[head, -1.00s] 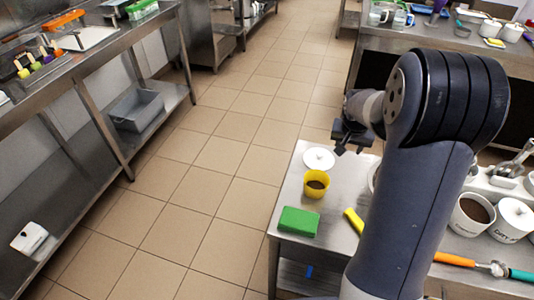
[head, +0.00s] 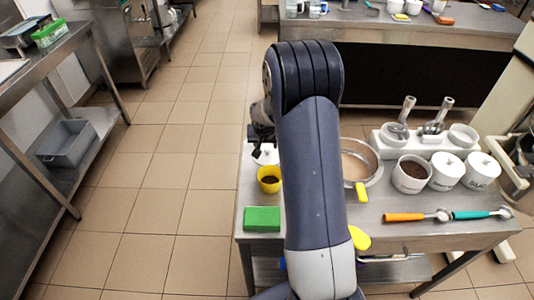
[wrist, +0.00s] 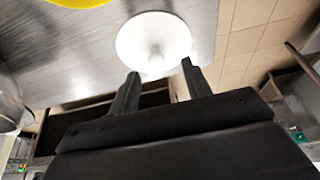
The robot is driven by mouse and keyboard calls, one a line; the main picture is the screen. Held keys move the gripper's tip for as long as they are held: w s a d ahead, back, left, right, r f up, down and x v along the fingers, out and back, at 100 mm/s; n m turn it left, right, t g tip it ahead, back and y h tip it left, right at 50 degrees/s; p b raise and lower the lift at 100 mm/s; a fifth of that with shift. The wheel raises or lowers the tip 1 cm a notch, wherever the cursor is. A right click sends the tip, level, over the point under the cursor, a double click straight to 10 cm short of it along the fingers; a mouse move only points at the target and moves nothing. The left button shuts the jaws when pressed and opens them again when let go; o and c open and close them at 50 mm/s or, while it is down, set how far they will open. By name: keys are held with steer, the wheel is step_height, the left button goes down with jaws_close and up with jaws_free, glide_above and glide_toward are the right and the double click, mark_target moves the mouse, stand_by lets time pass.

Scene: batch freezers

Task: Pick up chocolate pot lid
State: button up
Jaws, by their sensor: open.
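A white round lid with a small knob (wrist: 153,35) lies on the steel table and fills the upper middle of the wrist view. In the head view the lid (head: 266,157) sits just behind a yellow pot (head: 269,180) with dark brown contents, and is partly hidden by my arm. My gripper (wrist: 158,69) is open and empty, its two fingers spread on the near side of the knob. In the head view my gripper (head: 258,143) hangs close by the lid. I cannot tell whether it touches the lid.
A green block (head: 262,219) lies in front of the yellow pot. A large pan (head: 357,160), a pot of brown powder (head: 411,174), two lidded white pots and orange (head: 403,217) and teal-handled scoops are to the right. Open floor lies left.

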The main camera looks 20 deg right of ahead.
mark_target(267, 149)
steer(key=shift+d+p+x, duration=0.1)
steer(key=shift+p+x, duration=0.1)
steer(key=shift+x, duration=0.8)
steer(key=shift+d+p+x, duration=0.15)
steer(key=shift+p+x, duration=0.05)
steer(key=shift+x, duration=0.85)
steer(key=shift+s, duration=0.15)
steer(key=shift+c, duration=0.3)
jaws_close()
